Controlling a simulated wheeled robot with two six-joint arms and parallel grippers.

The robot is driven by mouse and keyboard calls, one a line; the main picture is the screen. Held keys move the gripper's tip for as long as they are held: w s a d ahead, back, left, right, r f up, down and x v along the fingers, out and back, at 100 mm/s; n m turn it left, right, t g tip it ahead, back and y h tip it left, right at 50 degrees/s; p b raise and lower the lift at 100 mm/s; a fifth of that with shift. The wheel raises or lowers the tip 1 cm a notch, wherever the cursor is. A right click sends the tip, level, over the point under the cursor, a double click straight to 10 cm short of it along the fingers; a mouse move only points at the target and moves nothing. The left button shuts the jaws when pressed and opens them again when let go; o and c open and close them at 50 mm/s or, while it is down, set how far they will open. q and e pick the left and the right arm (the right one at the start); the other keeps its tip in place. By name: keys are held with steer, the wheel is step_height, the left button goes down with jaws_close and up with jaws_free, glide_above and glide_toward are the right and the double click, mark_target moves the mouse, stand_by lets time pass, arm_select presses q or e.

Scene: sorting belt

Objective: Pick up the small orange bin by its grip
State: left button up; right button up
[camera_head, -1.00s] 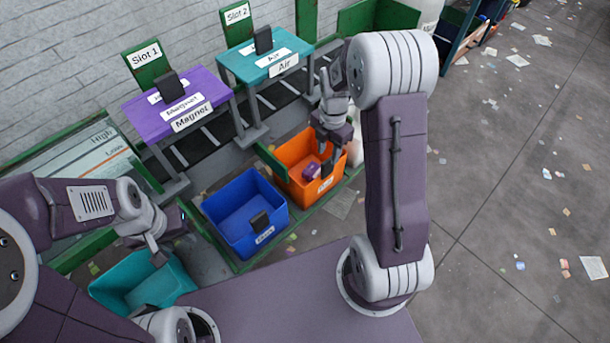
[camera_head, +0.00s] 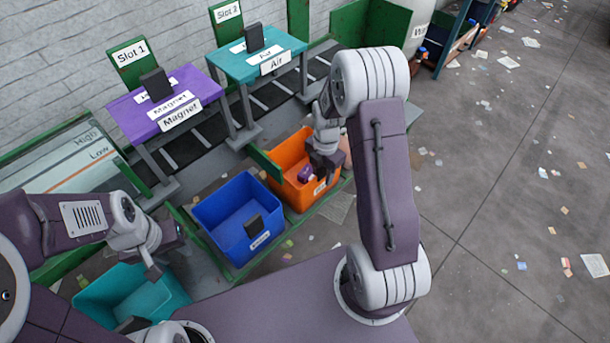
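The small orange bin (camera_head: 281,180) stands at the middle of the view, behind and to the right of the blue bin, with a small purple item (camera_head: 305,174) inside and a pale label on its front. My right gripper (camera_head: 333,175) points down at the bin's right front part, close to the front rim. Its fingers and the bin's grip overlap in the picture, so I cannot tell whether they touch or whether the gripper is closed. My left gripper (camera_head: 162,258) hangs over the teal bin, away from the orange bin; its finger opening is unclear.
The blue bin (camera_head: 215,215), with a dark grip on its front, stands directly beside the orange one. The teal bin (camera_head: 100,288) is at lower left. Purple (camera_head: 130,115) and teal (camera_head: 230,62) stands rise behind. The littered floor (camera_head: 490,220) at right is open.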

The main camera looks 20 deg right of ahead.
steer(key=shift+c, duration=0.4)
jaws_close()
stand_by(1.0)
